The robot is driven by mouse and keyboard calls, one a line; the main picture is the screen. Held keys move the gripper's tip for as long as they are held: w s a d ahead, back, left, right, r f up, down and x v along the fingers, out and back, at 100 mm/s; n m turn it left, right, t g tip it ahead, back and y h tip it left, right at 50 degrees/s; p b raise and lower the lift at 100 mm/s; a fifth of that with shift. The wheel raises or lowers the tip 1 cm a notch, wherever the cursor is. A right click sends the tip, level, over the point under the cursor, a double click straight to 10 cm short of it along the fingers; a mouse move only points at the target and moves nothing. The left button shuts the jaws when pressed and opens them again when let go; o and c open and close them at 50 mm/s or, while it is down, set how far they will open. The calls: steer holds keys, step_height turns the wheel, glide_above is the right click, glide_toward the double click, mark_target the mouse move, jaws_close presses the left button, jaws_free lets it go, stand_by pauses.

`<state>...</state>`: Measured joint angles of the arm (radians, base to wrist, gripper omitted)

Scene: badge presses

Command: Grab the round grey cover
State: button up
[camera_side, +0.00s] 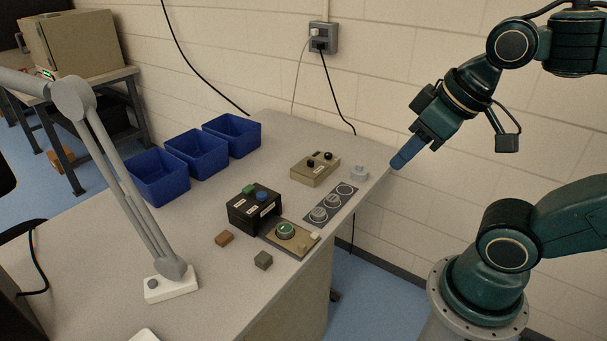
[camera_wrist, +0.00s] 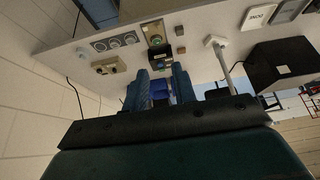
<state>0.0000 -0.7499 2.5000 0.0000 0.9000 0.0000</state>
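A dark strip (camera_side: 335,196) on the table holds a row of round spots; it also shows in the wrist view (camera_wrist: 124,47). Round grey discs sit at its near end (camera_side: 319,215) and middle (camera_side: 331,202). The far spot (camera_side: 345,189) looks like a pale ring; I cannot tell if a disc lies there. I cannot tell which is the cover. My gripper (camera_side: 398,161) is raised in the air off the table's right edge, apart from the strip. In the wrist view its two blue fingers (camera_wrist: 161,85) stand apart with nothing seen between them.
A tan press (camera_side: 301,245) with a green round piece (camera_side: 286,230) lies beside a black button box (camera_side: 253,210). A beige knob box (camera_side: 315,170) stands behind the strip.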

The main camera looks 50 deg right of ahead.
steer(key=o, duration=0.3)
steer(key=w+d+m+g+h, duration=0.1)
steer(key=w+d+m+g, duration=0.1)
steer(key=w+d+m, duration=0.55)
steer(key=w+d+m+g, duration=0.1)
steer(key=w+d+m, duration=0.1)
steer(key=w+d, duration=0.95)
steer(key=w+d+f+m+g, duration=0.1)
steer(key=w+d+f+m, duration=0.15)
steer(key=d+f, duration=0.45)
steer(key=w+d+f+m+g+y, duration=0.1)
steer(key=w+d+f+m, duration=0.15)
steer(key=d+f, duration=0.45)
steer(key=w+d+f+m+g, duration=0.1)
steer(key=w+d+f+m, duration=0.1)
steer(key=d+f+m, duration=0.35)
steer(key=shift+s+d+f+n, duration=0.1)
steer(key=shift+d+f+n, duration=0.3)
steer(key=shift+f, duration=1.05)
steer(key=shift+w+d+f+n, duration=0.1)
steer(key=shift+d+f+n, duration=0.25)
steer(key=shift+f, duration=1.05)
steer(key=shift+s+d+f+n, duration=0.1)
steer(key=shift+d+f+n, duration=0.25)
steer(key=shift+f, duration=1.1)
